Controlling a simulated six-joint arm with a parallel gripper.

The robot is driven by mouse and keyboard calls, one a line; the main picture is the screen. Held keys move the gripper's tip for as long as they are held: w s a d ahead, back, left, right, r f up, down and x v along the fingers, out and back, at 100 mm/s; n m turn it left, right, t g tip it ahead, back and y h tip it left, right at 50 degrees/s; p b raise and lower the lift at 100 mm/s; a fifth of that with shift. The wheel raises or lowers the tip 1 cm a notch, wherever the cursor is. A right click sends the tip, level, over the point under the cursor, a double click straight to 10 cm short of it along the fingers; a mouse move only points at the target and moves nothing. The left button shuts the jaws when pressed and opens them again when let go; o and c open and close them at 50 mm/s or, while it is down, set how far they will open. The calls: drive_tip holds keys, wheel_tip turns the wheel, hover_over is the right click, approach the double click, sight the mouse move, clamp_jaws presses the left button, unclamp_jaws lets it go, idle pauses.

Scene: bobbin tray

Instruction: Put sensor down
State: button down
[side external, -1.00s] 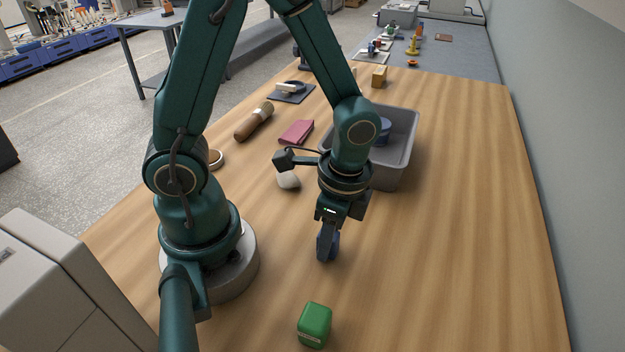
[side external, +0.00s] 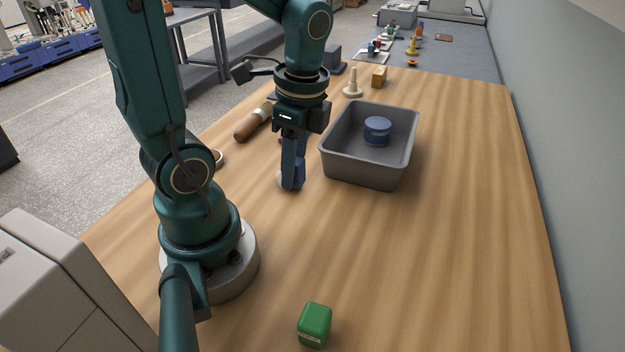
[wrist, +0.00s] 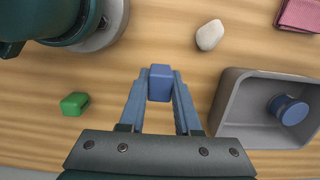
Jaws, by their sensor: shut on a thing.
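My gripper (wrist: 160,88) is shut on a small blue block, which I take to be the sensor (wrist: 160,76). The block sits between the fingertips in the wrist view, over bare wood. In the side view my gripper (side external: 293,184) points down in front of the white stone and left of the grey tray. There the block blends with the blue fingers. The gap between block and table is hard to judge.
A grey tray (side external: 355,172) with a blue bobbin (side external: 377,130) inside stands to the right. A white stone (wrist: 210,35) is close by. A green block (side external: 314,325) lies in front. A pink cloth (wrist: 299,14) lies beyond the stone. The right side of the table is clear.

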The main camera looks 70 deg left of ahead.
drive_tip(key=a+r, duration=0.1)
drive_tip(key=a, duration=0.1)
approach(254, 162)
drive_tip(key=shift+s+a+f, duration=0.1)
drive_tip(key=shift+s+f, duration=0.05)
drive_tip(key=shift+f, duration=0.35)
drive_tip(key=shift+s+a+f, duration=0.15)
drive_tip(key=shift+f, duration=2.45)
drive_tip(key=shift+f, duration=0.15)
drive_tip(key=c, duration=0.6)
unclamp_jaws()
